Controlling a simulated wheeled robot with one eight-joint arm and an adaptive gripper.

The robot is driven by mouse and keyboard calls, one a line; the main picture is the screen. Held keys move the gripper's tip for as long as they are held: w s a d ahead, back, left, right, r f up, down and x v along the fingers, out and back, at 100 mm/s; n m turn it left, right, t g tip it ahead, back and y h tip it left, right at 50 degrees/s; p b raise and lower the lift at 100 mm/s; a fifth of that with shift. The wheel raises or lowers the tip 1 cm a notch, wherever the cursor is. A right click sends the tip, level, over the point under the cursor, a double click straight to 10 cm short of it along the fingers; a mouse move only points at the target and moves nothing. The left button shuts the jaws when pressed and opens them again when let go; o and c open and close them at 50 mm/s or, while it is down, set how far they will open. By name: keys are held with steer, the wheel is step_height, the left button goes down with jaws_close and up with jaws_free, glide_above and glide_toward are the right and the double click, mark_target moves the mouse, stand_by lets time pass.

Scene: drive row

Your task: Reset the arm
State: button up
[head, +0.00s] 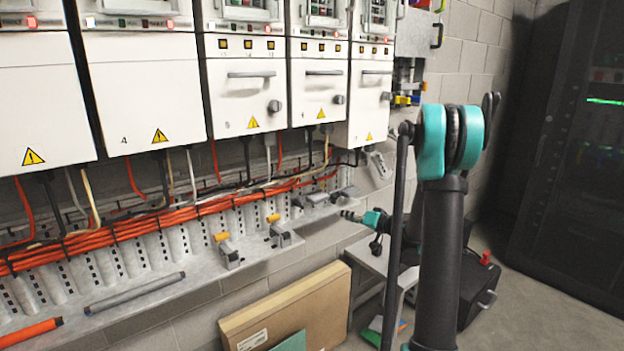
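My arm (441,260) stands at the right of the head view. A thick dark grey link rises from the bottom edge to a teal and black joint (447,140) in front of the cabinet row's right end. A thin dark rod runs down along its left side. I cannot make out my gripper's fingers, nor anything held in them. A small teal and black item (375,220) shows left of the rod, above a grey stand; part of it is hidden behind the arm.
White drive cabinets (140,95) line the wall at left and centre. Orange cables (150,222) run along a grey ledge below them. A cardboard box (290,310) leans low at the wall. A black case (480,298) sits behind my arm. A dark rack (570,150) stands right; floor before it is clear.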

steer(key=s+a+g+h, duration=0.2)
steer(key=s+a+g, duration=0.15)
steer(key=s, duration=0.55)
steer(key=s+d+f+g+h, duration=0.1)
steer(key=s+d+f+h, duration=0.1)
steer(key=s, duration=0.8)
steer(key=s+d+f+g+h, duration=0.1)
steer(key=s+f+h, duration=0.2)
steer(key=s, duration=0.7)
steer(key=s+d+f+g+h, duration=0.2)
steer(key=s+f+h, duration=0.1)
steer(key=s, duration=0.7)
steer(key=shift+s+d, duration=0.35)
steer(key=shift+s, duration=0.05)
